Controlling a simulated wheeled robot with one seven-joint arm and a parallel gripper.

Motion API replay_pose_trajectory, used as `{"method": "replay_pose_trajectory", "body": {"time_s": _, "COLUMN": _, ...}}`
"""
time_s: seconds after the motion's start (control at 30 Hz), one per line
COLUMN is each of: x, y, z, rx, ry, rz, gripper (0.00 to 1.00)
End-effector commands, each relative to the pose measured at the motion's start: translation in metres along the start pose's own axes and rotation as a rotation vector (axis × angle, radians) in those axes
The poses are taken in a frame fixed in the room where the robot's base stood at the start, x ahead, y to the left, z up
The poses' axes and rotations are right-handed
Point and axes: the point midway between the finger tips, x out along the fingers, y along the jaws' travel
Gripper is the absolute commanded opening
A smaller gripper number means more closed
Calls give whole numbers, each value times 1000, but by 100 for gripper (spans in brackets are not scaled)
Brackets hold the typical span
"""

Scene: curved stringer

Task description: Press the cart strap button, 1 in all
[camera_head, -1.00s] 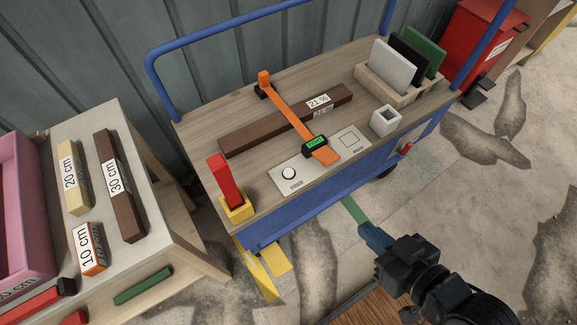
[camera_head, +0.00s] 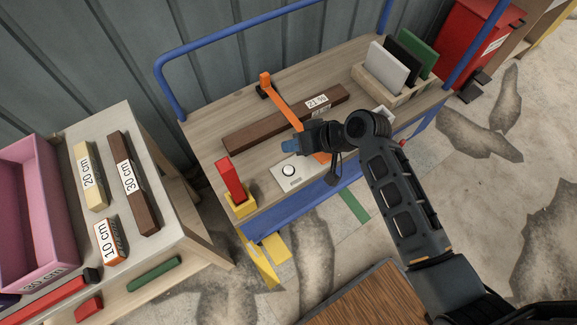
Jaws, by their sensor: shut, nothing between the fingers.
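The cart (camera_head: 210,140) has a wooden top, blue rails and a blue side. A white round button (camera_head: 289,171) with a dark ring sits on a light metal plate (camera_head: 287,184) at the cart's front edge. An orange strap (camera_head: 288,102) crosses a dark brown beam (camera_head: 252,131) labelled 21 %. My gripper (camera_head: 287,146) is shut and empty. In the picture its blue tips lie just above the button, over the cart top; I cannot tell its exact height. My gripper and arm hide the strap's green-display buckle and the right part of the plate.
A red block in a yellow holder (camera_head: 240,204) stands left of the button. A wooden rack (camera_head: 395,88) with several upright panels and a partly hidden white square cup (camera_head: 383,112) are at the right. A table (camera_head: 170,205) with labelled blocks stands at the left.

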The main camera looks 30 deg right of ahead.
Motion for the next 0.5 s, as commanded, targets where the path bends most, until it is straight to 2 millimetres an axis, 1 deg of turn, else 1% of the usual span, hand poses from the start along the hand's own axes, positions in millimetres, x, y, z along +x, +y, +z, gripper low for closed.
{"method": "replay_pose_trajectory", "body": {"time_s": 0.3, "x": 1, "y": 1, "z": 1, "rx": 0, "ry": 1, "rz": 1, "gripper": 0}}
{"method": "replay_pose_trajectory", "body": {"time_s": 0.5, "x": 9, "y": 7, "z": 7, "rx": 0, "ry": 0, "rz": 2, "gripper": 0}}
